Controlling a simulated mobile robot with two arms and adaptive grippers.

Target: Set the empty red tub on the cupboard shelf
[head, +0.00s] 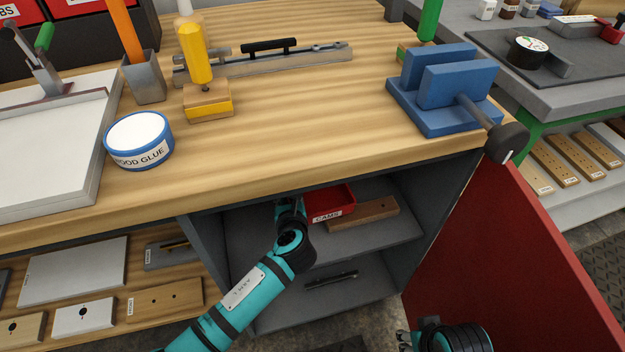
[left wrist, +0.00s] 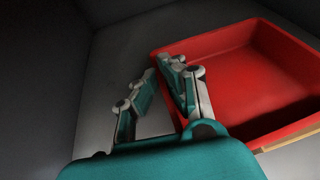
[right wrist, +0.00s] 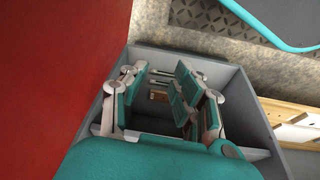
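The red tub (head: 330,201), with a white label reading CAMS, sits on the cupboard shelf (head: 385,232) and looks empty inside. It also shows in the left wrist view (left wrist: 255,75). My left gripper (head: 290,207) reaches into the cupboard at the tub's left side. In the left wrist view its fingers (left wrist: 162,70) are partly apart, one outside the tub's near side wall and one over its rim. Grey shelf shows between them; contact is unclear. My right gripper (right wrist: 157,75) is open and empty in front of the cupboard, and only partly shows in the head view.
A wooden block (head: 375,211) lies on the shelf right of the tub. The red cupboard door (head: 520,275) stands open at the right. A dark bar (head: 331,278) lies on the cupboard floor. The worktop (head: 300,120) overhangs the opening, and its front middle is clear.

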